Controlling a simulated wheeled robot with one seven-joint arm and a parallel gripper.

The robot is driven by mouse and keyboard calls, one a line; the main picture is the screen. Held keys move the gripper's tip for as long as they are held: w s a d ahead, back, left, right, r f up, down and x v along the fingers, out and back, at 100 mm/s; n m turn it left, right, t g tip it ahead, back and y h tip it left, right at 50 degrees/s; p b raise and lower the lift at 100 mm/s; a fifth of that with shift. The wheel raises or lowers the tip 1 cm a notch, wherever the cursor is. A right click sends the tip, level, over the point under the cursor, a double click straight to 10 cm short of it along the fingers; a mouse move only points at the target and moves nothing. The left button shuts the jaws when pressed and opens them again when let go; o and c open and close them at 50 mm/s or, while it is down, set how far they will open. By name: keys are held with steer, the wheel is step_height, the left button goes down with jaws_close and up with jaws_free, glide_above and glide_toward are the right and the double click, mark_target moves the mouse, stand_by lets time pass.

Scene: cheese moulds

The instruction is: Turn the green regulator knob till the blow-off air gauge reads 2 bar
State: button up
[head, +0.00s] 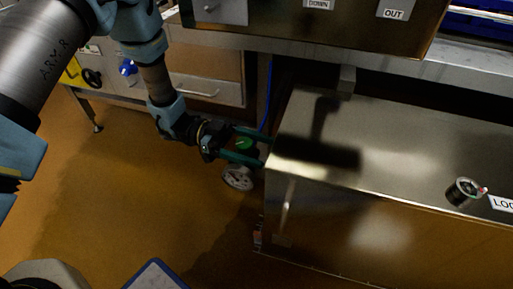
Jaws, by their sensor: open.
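The green regulator knob (244,143) shows between the two dark green fingers of my gripper (265,152), left of the steel box. The fingers are apart, one above and one below the knob in the picture. I cannot tell whether they touch it or at what depth they stand. A round pale dial (238,178), seemingly the blow-off air gauge, is just below the knob and partly behind the lower finger. Its needle and reading are too small to make out.
A large steel box (400,135) fills the right, close to my fingertips, with a small round fitting (465,191) on top. A cabinet panel with OUT label (393,13) overhangs above. A blue knob (127,67) and black knob (92,78) sit upper left.

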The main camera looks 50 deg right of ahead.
mark_target(255, 149)
jaws_close()
stand_by(0.5)
steer(key=shift+w+r+n+h+p, duration=0.1)
steer(key=shift+n+h+p, duration=0.3)
steer(key=shift+h, duration=0.2)
steer(key=n+h, duration=0.1)
steer(key=n+t+h+p, duration=0.1)
steer(key=h, duration=0.1)
steer(key=shift+w+d+t, duration=0.1)
steer(key=shift+d+t, duration=0.15)
steer(key=shift+t, duration=0.05)
steer(key=n+t+h, duration=0.1)
steer(key=n+t+h+p, duration=0.1)
steer(key=h, duration=0.1)
steer(key=shift+w+d+n+h+p, duration=0.2)
steer(key=shift+d+n+h+p, duration=0.1)
steer(key=shift+n, duration=0.1)
steer(key=n+t+h, duration=0.2)
steer(key=t, duration=0.1)
steer(key=n+t+h, duration=0.1)
steer(key=shift+w+d, duration=0.3)
steer(key=shift+w+d+n+t+h+p, duration=0.1)
steer(key=shift+w+n+t+h+p, duration=0.1)
steer(key=shift+n+t+h, duration=0.7)
steer(key=shift+w+d+n+t+h+p, duration=0.15)
steer(key=shift+n+t+h, duration=0.15)
steer(key=shift+n+t, duration=0.7)
steer(key=shift+t, duration=0.5)
